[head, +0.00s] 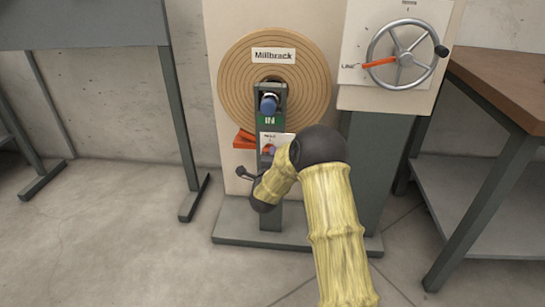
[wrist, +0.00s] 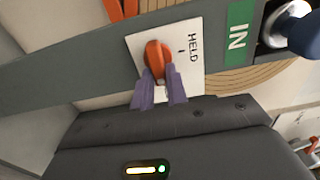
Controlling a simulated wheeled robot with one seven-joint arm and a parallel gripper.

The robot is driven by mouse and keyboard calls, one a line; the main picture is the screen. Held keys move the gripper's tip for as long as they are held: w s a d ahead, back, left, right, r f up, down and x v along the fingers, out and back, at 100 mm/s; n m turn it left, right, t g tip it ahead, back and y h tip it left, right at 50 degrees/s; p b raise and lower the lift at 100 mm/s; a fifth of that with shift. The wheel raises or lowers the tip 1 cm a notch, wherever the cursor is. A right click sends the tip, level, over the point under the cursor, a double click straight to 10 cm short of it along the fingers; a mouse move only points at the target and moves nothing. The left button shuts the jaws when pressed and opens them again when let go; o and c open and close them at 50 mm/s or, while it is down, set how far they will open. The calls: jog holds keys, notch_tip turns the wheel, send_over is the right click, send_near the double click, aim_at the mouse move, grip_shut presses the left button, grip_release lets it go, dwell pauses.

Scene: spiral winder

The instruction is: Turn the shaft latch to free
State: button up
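The shaft latch is an orange knob (wrist: 157,57) on a white plate (wrist: 192,66) marked HELD, on the grey upright. In the wrist view its long side runs up and down, crosswise to the HELD tick on its right. My gripper (wrist: 161,80) has its two purple fingers on either side of the knob's lower end, close against it. The fingers cover the plate's lower edge, so any mark there is hidden. In the head view my arm (head: 331,215) reaches to the white plate (head: 284,138) and hides most of the latch.
A green IN sign (head: 269,121) and a blue-tipped shaft end (head: 269,103) sit above the plate, before the wound Millbrack disc (head: 313,80). A handwheel with an orange pointer (head: 379,63) is at upper right. Tables flank both sides.

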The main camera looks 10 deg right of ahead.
jog(key=o, duration=0.3)
jog(key=shift+d, duration=0.15)
jog(key=shift+o, duration=0.6)
jog(key=shift+a, duration=0.25)
jog(key=p+v, duration=0.5)
jog(key=v, duration=1.2)
jog(key=shift+s+p, duration=0.2)
jog(key=shift+p, duration=0.2)
jog(key=shift+d, duration=0.1)
